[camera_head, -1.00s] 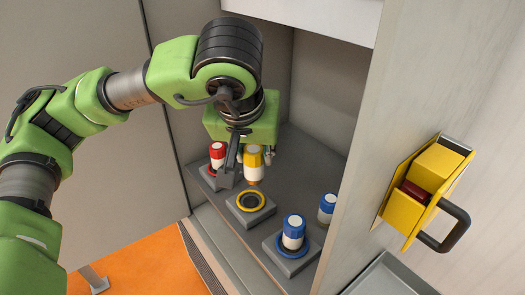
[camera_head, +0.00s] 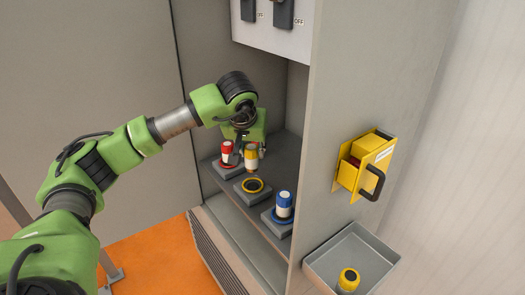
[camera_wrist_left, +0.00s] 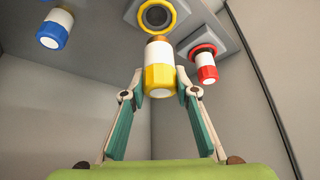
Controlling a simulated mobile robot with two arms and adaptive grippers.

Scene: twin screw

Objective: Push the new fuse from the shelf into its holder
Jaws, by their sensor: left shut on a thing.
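My left gripper (camera_head: 246,155) is shut on a yellow-and-white fuse (camera_head: 251,160). In the head view the fuse is upright, its copper lower end just above the yellow-ringed holder (camera_head: 252,186) on the cabinet shelf. In the left wrist view the two fingertips (camera_wrist_left: 160,90) clasp the fuse (camera_wrist_left: 160,70) at its yellow cap. Its copper tip points at the near edge of the holder's ring (camera_wrist_left: 156,15), and the dark socket shows empty. I cannot tell the exact gap. My right gripper is not in view.
A red fuse (camera_head: 227,153) and a blue fuse (camera_head: 284,205) sit in holders on either side. Cabinet walls enclose the shelf. A grey tray (camera_head: 325,262) with another yellow fuse (camera_head: 348,281) and a yellow box (camera_head: 366,163) are at right.

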